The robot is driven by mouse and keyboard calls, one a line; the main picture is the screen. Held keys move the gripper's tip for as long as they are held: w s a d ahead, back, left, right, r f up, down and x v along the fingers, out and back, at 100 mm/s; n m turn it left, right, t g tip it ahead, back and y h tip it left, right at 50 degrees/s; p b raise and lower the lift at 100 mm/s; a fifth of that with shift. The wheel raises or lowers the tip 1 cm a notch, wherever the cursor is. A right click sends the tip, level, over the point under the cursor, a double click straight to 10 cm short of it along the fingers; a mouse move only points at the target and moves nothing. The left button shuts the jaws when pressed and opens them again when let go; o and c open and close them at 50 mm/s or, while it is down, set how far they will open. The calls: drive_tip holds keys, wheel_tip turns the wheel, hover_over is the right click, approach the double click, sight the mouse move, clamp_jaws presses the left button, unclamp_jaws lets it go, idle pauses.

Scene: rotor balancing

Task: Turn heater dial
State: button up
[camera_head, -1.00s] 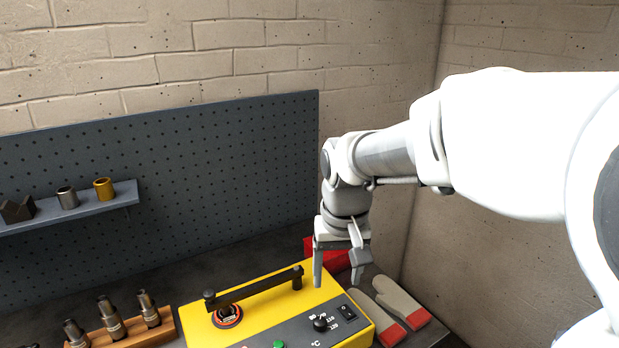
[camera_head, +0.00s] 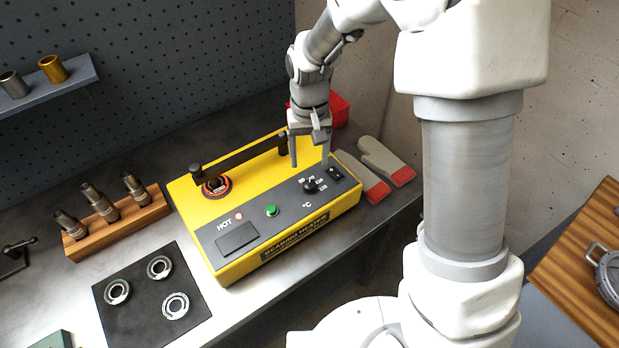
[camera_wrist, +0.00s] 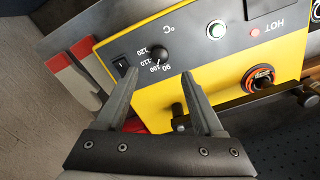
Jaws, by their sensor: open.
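The yellow bearing heater (camera_head: 231,264) stands on the bench with a dark control panel on its front. Its black dial knob (camera_head: 310,187) is at the panel's right, with a printed temperature scale around it; the dial also shows in the wrist view (camera_wrist: 158,53). A green button (camera_head: 271,210) and a black rocker switch (camera_head: 335,173) share the panel. My gripper (camera_head: 310,164) is open and empty, pointing down just behind the dial. In the wrist view, my fingertips (camera_wrist: 159,74) lie either side of the dial's near side, apart from it.
A black bar (camera_head: 240,160) spans the heater's top above a ring-shaped part (camera_head: 217,187). Gloves (camera_head: 385,160) lie right of the heater, a red bin (camera_head: 339,110) behind. A wooden block (camera_head: 117,226) with metal pieces and a black mat (camera_head: 143,309) with bearings are left.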

sight(309, 184)
wheel_tip(309, 184, down, 9)
drive_tip(key=shift+f, duration=0.1)
drive_tip(key=shift+c, duration=0.2)
clamp_jaws()
idle(0.3)
